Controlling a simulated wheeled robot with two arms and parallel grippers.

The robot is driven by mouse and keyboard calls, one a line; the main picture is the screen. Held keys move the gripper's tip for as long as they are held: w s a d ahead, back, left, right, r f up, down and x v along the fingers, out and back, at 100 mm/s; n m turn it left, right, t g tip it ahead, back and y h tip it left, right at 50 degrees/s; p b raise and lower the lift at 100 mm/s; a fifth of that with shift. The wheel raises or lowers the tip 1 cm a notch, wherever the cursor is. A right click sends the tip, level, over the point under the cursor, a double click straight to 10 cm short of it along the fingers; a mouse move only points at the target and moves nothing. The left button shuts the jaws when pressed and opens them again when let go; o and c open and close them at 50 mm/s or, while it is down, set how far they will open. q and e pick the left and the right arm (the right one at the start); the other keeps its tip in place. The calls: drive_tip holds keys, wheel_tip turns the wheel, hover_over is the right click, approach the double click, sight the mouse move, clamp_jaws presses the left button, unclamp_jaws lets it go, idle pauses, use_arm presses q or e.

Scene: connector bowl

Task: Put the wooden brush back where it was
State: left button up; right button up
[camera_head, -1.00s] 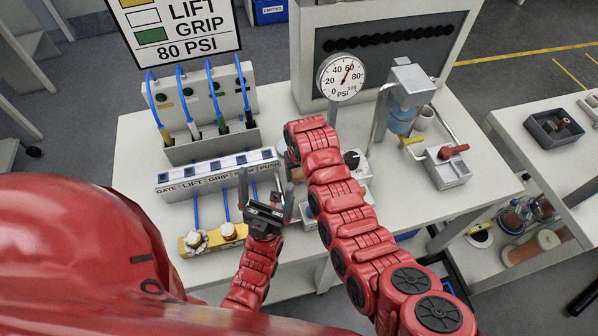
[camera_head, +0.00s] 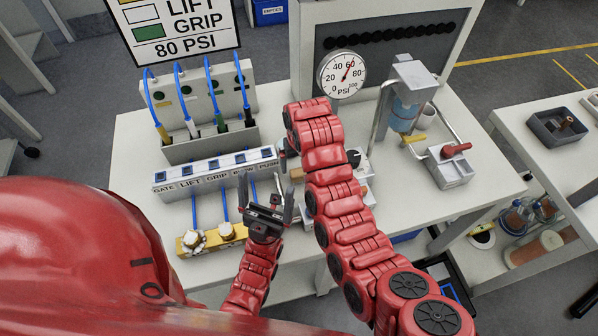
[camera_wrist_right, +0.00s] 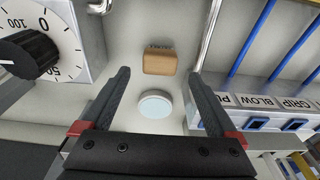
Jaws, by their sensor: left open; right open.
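The wooden brush (camera_wrist_right: 160,63) shows in the right wrist view as a small tan block with a dark strip along its far edge. It lies on the pale bench top, beyond and between the fingertips of my right gripper (camera_wrist_right: 160,82). The jaws are open and apart from it. A tan piece (camera_head: 296,174), seemingly the same brush, shows beside the right forearm in the head view, partly hidden. My left gripper (camera_head: 266,205) is open and empty in front of the labelled switch box.
A pale round disc (camera_wrist_right: 155,105) lies nearer my right gripper than the brush. A dial box (camera_wrist_right: 45,45) stands to the left in that view. The switch box (camera_head: 215,170), connector rack (camera_head: 208,148) and pressure gauge (camera_head: 342,75) crowd the bench (camera_head: 135,135).

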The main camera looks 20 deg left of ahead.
sight(301, 175)
wheel_tip(301, 175, up, 7)
drive_tip(key=p, duration=0.4)
drive_tip(key=shift+s+d+f, duration=0.2)
drive_tip(key=shift+s+d, duration=0.05)
drive_tip(key=shift+s, duration=0.15)
